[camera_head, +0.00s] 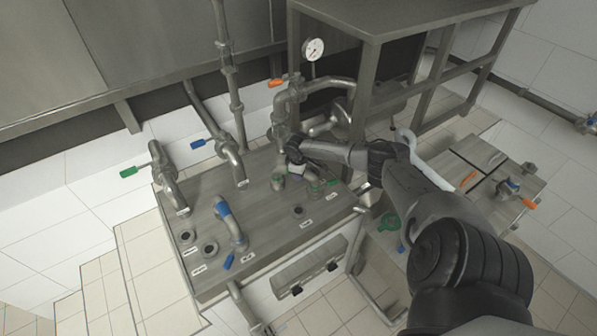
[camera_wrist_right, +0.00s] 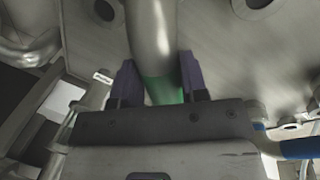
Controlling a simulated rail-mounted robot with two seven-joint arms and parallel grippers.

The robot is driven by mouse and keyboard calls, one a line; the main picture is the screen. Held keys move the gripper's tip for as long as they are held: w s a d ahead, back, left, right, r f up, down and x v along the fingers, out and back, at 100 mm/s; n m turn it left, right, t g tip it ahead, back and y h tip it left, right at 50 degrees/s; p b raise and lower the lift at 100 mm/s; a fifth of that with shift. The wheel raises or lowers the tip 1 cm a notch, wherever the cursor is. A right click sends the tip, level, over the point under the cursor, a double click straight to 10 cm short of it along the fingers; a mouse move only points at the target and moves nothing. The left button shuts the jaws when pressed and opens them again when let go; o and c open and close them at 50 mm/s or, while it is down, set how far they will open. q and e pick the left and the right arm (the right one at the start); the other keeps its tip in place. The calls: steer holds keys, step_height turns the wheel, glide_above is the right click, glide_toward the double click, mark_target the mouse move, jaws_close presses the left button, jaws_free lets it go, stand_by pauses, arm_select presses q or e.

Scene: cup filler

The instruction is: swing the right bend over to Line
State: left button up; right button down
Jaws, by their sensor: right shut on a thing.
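The right bend (camera_wrist_right: 152,38) is a metal pipe with a green band (camera_wrist_right: 162,90). In the right wrist view it rises between the two fingers of my right gripper (camera_wrist_right: 154,86), which is shut on it at the green band. In the head view my right gripper (camera_head: 297,163) reaches in from the right over the panel and hides much of the bend; green parts (camera_head: 317,188) show beside it. The panel (camera_head: 262,222) carries round ports and small white labels too small to read, so I cannot tell which is Line. My left gripper is out of view.
A blue-banded left bend (camera_head: 230,222) stands on the panel. Pipes with green (camera_head: 128,172), blue (camera_head: 198,144) and orange (camera_head: 275,83) handles rise behind it, near a round gauge (camera_head: 313,49). A metal frame table (camera_head: 385,15) stands behind; a low bench (camera_head: 482,175) is at right.

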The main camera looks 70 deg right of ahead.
steer(key=c, duration=1.1)
jaws_free()
steer(key=o, duration=0.4)
steer(key=shift+o, duration=0.2)
steer(key=shift+r, duration=0.1)
step_height(320, 180, up, 13)
steer(key=a+p, duration=0.1)
steer(key=a, duration=0.1)
steer(key=shift+a+r+p, duration=0.15)
steer(key=shift+a+p, duration=0.15)
steer(key=shift+a, duration=0.1)
